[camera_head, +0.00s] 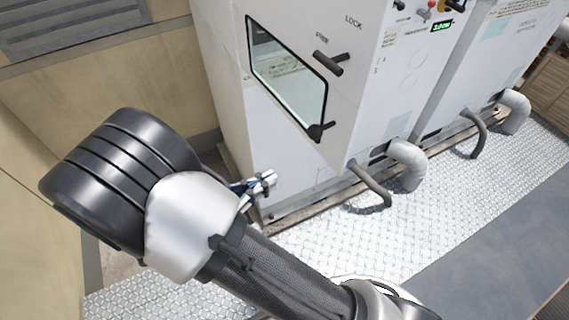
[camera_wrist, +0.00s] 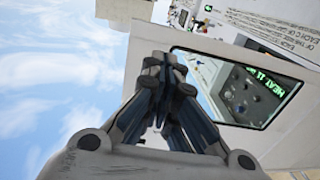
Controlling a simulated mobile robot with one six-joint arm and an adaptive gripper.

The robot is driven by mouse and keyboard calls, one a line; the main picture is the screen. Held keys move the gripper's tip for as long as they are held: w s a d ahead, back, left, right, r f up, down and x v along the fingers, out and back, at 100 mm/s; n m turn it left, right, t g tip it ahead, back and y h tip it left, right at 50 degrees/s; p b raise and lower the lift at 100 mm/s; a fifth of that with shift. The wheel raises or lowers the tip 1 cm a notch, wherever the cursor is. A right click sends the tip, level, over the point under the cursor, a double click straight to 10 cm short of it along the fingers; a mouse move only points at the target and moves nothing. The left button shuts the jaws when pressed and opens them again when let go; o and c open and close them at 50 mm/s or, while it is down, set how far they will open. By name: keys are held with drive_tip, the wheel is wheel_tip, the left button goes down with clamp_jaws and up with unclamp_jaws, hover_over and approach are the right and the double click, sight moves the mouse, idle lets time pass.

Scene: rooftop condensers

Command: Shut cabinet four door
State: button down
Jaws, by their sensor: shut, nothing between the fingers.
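A white cabinet (camera_head: 290,175) stands at the centre in the head view. Its door panel (camera_head: 285,30) has a black-framed window (camera_head: 285,75), a black handle (camera_head: 328,62) beside FREE and LOCK lettering, and a dark knob (camera_head: 320,130) at the window's lower corner. I cannot tell how far the door stands open, or the cabinet's number. My gripper (camera_head: 266,182) is at the cabinet's lower left, below the window in the picture. In the wrist view my gripper (camera_wrist: 163,62) is shut and empty, in front of a window (camera_wrist: 240,90) showing knobs and green text.
A second white unit (camera_head: 480,50) adjoins on the right. Grey pipes (camera_head: 407,160) and dark hoses (camera_head: 372,185) stick out low at the front. The metal tread floor (camera_head: 440,200) is clear in front. A beige wall (camera_head: 35,150) and louvred panel (camera_head: 70,25) lie left.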

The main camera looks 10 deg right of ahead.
sight(325, 153)
drive_tip(key=p+x, duration=0.1)
drive_tip(key=x, duration=1.2)
drive_tip(key=shift+a, duration=0.1)
